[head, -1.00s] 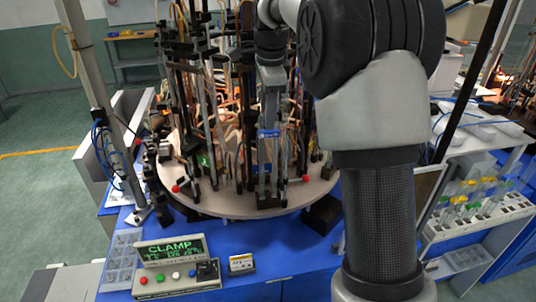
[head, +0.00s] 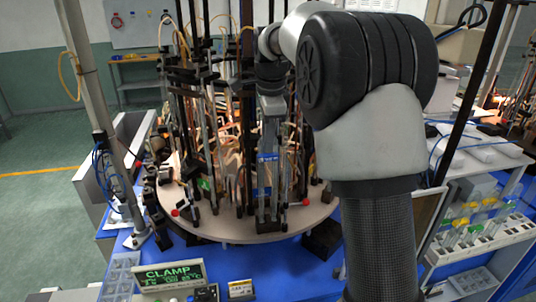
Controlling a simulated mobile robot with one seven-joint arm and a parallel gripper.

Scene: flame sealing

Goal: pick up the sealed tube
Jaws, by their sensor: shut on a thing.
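My gripper (head: 271,122) points down from my wrist at the front of the round carousel (head: 245,233), just above a blue label (head: 267,158) on one station. It is shut on the sealed tube, among the upright clamp rods. The tube is thin and cannot be made out clearly against the rods and glowing glass behind. I cannot tell whether it is still held by the station's clamp.
Upright rods and clamps (head: 190,130) crowd the carousel around my gripper. A panel reading CLAMP (head: 170,275) stands on the blue bench (head: 285,262). A rack with colored-capped tubes (head: 480,235) is at the right. A grey post (head: 90,90) stands left.

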